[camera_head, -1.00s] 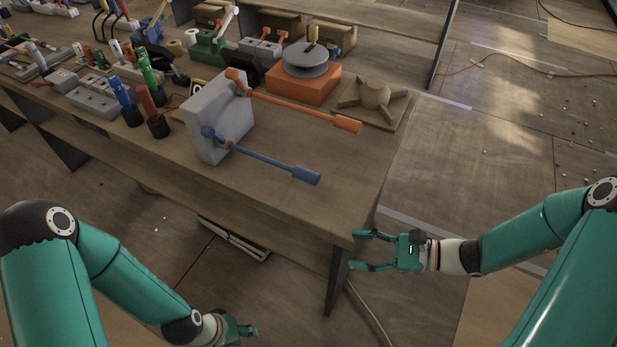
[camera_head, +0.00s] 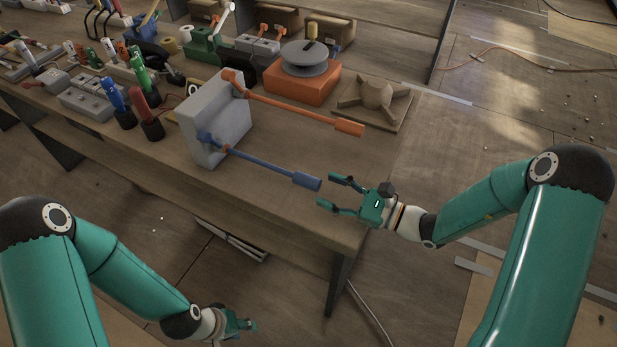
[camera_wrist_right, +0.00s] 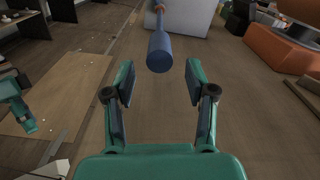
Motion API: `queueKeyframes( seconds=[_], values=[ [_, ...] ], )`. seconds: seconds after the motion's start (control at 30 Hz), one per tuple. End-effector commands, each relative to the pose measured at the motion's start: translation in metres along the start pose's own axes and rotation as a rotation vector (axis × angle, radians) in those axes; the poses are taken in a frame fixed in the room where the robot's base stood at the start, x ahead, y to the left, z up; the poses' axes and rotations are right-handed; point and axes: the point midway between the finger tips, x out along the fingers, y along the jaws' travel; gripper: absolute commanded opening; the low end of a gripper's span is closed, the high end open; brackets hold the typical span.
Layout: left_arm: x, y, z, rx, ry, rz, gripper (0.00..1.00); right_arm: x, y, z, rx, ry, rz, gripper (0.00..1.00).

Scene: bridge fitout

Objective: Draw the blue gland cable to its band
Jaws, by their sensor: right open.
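The blue gland cable (camera_head: 262,166) sticks out from the grey box (camera_head: 222,118) and ends in a thick blue handle (camera_head: 307,181). My right gripper (camera_head: 335,193) is open and empty, just right of that handle. In the right wrist view the blue handle (camera_wrist_right: 160,52) lies ahead, between the lines of the open fingers (camera_wrist_right: 158,85) and beyond their tips. No band that I can make out as the blue cable's shows clearly. My left gripper (camera_head: 247,325) hangs low at the bottom, away from the table; its finger state is unclear.
An orange cable (camera_head: 300,112) with a thick end runs above the blue one from the same box. An orange block with a grey disc (camera_head: 305,62) and a tan spoked piece (camera_head: 375,97) stand behind. Tools crowd the table's left. The table's front right is bare.

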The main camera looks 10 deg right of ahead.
Motion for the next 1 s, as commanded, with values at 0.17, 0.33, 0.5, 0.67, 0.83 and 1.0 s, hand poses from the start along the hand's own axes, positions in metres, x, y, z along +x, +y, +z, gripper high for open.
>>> queueKeyframes(
  seconds=[0.17, 0.33, 0.5, 0.67, 0.83, 1.0],
  values=[
    [-0.007, 0.003, 0.0, 0.0, 0.0, 0.0, 0.4, 0.035, 0.001, 0.001, 0.0, 0.0, 0.004, 0.56],
    [-0.01, 0.004, 0.0, 0.0, 0.0, 0.0, 0.4, 0.054, 0.0, 0.0, 0.0, 0.001, 0.001, 0.56],
    [-0.011, 0.004, 0.0, 0.0, 0.0, 0.0, 0.4, 0.06, 0.0, 0.0, 0.0, 0.001, -0.001, 0.56],
    [-0.01, 0.004, 0.0, 0.0, 0.0, 0.0, 0.4, 0.061, 0.0, 0.0, 0.0, 0.001, -0.002, 0.56],
    [-0.01, 0.004, 0.0, 0.0, 0.0, 0.0, 0.4, 0.06, 0.0, 0.0, 0.0, 0.001, -0.002, 0.42],
    [-0.01, 0.004, 0.0, 0.0, 0.0, 0.0, 0.4, 0.06, 0.0, 0.0, 0.0, 0.001, -0.002, 0.14]
  ],
)
